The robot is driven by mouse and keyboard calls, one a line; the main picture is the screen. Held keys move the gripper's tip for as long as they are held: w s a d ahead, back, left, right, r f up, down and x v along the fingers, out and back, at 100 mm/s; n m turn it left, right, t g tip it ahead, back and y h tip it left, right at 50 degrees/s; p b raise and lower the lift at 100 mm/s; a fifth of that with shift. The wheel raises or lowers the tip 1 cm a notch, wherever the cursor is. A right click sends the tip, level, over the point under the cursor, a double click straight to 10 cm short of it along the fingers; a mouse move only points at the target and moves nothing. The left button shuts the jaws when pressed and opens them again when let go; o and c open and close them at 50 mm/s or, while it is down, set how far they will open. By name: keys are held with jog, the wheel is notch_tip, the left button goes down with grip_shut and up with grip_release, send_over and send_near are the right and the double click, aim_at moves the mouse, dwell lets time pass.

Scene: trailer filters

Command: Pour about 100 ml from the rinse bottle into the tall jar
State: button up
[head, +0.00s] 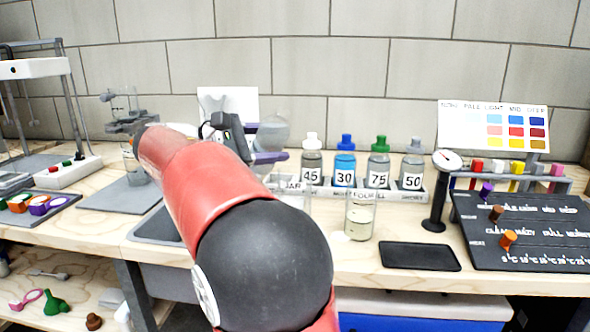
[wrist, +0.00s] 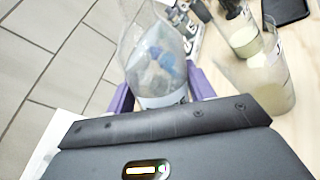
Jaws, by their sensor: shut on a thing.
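My gripper (head: 266,157) is raised above the bench, partly hidden behind my red and black arm. Its purple fingers (wrist: 161,97) are shut on a clear, see-through vessel, which I take for the rinse bottle (wrist: 152,66); it also shows in the head view (head: 272,132). Its tilt and liquid level are hard to tell. A clear vessel with a label ending in JAR, likely the tall jar (head: 294,184), stands partly behind my arm. In the wrist view the tall jar (wrist: 268,88) is right of the held bottle, apart from it, with pale liquid low inside.
A labelled glass jar (head: 360,218) of pale liquid stands to the right. Behind are several capped bottles (head: 345,165) numbered 45, 30, 75 and 50 in a rack. A black mat (head: 420,256), a dial stand (head: 437,205) and a dark board (head: 530,230) lie farther right.

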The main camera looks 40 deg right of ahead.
aim_at(266, 174)
jog(key=shift+r, duration=0.3)
jog(key=shift+w+f+m+t+b, duration=0.15)
jog(key=shift+f+m+t+b, duration=0.25)
jog(key=shift+f+m, duration=0.6)
dwell(1.0)
jog(key=shift+w+f+m+b, duration=0.3)
jog(key=shift+m+b, duration=0.3)
jog(key=shift+b, duration=0.85)
dwell(0.3)
jog(key=shift+w+d+r+m+b, duration=0.1)
jog(key=shift+w+r+m+b, duration=0.15)
jog(key=shift+r+m+b, duration=0.45)
dwell(1.3)
jog(key=shift+w+f+m+t+y+b, duration=0.15)
jog(key=shift+f+m+t+y+b, duration=0.5)
jog(key=shift+b, duration=1.4)
jog(key=shift+h, duration=0.35)
